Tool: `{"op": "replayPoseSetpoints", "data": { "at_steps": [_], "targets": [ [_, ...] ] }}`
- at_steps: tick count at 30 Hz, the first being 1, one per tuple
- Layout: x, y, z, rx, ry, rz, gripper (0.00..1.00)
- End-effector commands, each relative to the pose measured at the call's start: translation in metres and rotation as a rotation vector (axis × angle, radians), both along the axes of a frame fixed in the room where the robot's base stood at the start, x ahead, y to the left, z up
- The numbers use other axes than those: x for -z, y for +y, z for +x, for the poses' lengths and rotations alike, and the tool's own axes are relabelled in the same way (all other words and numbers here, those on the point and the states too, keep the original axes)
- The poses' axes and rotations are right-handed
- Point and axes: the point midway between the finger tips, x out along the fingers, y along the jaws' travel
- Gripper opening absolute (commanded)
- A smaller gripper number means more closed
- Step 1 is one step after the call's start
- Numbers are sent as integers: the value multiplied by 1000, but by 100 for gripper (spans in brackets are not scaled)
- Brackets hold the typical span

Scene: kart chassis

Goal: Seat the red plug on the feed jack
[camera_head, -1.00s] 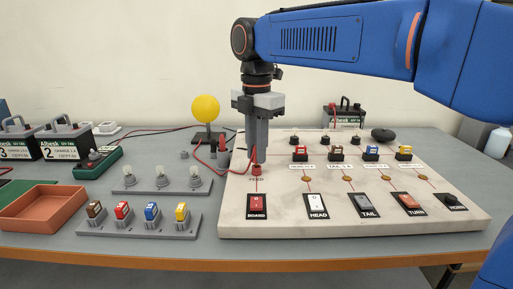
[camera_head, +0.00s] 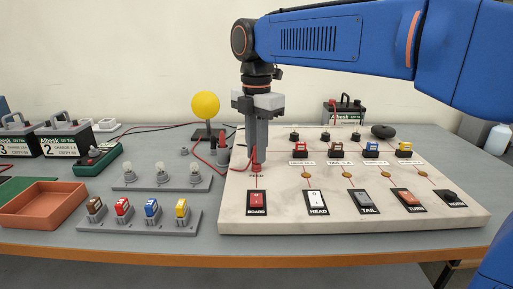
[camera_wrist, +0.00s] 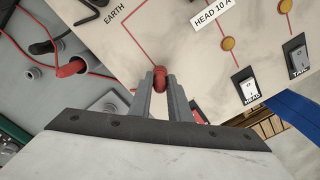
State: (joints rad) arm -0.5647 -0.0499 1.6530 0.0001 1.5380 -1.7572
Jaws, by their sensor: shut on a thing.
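My gripper (camera_head: 256,165) points straight down over the left part of the pale board (camera_head: 285,215). It is shut on the red plug (camera_wrist: 160,78), which shows between the fingertips in the wrist view. The feed jack is hidden under the plug and fingers. I cannot tell how deep the plug sits on it. A red lead loops from the left towards the gripper.
A red post (camera_head: 222,143) stands just left of the board. A board switch (camera_head: 257,202) lies in front of the gripper. Lamps (camera_head: 162,177), coloured fuses (camera_head: 151,210) and an orange tray (camera_head: 42,206) lie left. Several fuse holders (camera_head: 336,153) sit right on the board.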

Motion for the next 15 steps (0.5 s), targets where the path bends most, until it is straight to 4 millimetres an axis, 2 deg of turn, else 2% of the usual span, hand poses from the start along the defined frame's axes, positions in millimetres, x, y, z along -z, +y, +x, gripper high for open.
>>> {"op": "replayPoseSetpoints", "data": {
  "at_steps": [6, 7, 9, 10, 15],
  "targets": [
    [3, 0, 0, 0, -1, 1, 0],
    [3, 0, 0, 0, -1, 1, 19],
    [3, 0, 0, 0, -1, 1, 36],
    [3, 0, 0, 0, -1, 1, 39],
    [3, 0, 0, 0, -1, 1, 39]
  ]
}}
